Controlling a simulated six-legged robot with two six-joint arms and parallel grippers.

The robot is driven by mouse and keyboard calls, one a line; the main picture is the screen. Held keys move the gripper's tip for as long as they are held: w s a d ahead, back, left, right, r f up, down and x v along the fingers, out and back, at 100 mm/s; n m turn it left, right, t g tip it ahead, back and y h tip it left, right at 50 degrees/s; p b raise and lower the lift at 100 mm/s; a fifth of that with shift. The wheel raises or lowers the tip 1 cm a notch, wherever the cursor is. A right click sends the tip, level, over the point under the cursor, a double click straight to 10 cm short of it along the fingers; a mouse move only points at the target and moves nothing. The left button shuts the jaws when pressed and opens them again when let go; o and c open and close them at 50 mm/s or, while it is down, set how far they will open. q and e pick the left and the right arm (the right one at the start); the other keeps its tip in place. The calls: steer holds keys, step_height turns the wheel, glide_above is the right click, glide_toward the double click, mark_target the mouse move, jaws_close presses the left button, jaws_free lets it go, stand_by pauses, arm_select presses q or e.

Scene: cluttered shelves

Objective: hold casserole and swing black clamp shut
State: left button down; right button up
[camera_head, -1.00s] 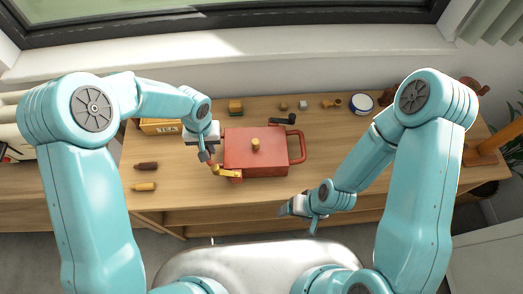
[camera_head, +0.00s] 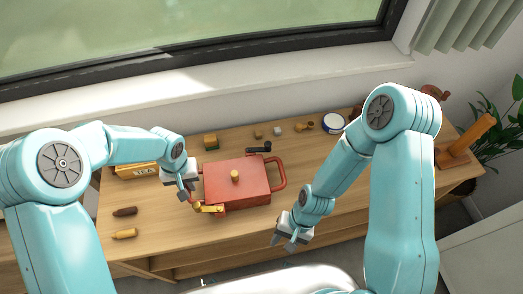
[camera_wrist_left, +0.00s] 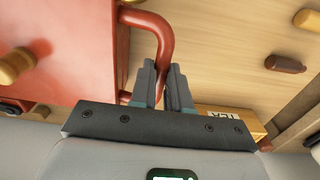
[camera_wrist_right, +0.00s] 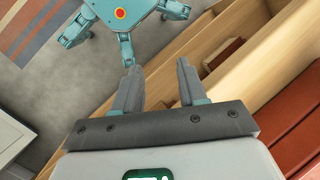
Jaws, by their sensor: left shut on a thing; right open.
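The red casserole (camera_head: 222,183) with a yellow lid knob (camera_head: 235,176) sits on the wooden table. The black clamp (camera_head: 260,148) sticks out to the right at its back edge. A yellow clamp (camera_head: 208,209) is at its front left corner. My left gripper (camera_head: 188,193) is shut on the casserole's left handle; the left wrist view shows the red handle (camera_wrist_left: 160,30) running down between the fingers (camera_wrist_left: 165,88). My right gripper (camera_head: 286,243) is open and empty, in front of the casserole near the table's front edge, apart from it. The right wrist view shows its spread fingers (camera_wrist_right: 158,88).
A yellow TEA box (camera_head: 137,170) is behind left. A dark bottle-like piece (camera_head: 125,211) and a yellow one (camera_head: 124,233) lie at left. Small blocks (camera_head: 210,141) and a blue-white tin (camera_head: 333,123) stand at the back. An orange-brown stand (camera_head: 468,142) is far right. The table right of the casserole is clear.

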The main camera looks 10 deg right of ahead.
steer(key=w+r+n+g, duration=0.1)
steer(key=w+r, duration=0.3)
steer(key=w, duration=0.1)
step_height(320, 180, up, 15)
steer(key=n+t+h, duration=0.3)
steer(key=n+h, duration=0.1)
steer(key=n, duration=0.4)
glide_above(268, 143)
steer(key=shift+s+r, duration=0.1)
steer(key=shift+f, duration=3.4)
jaws_close()
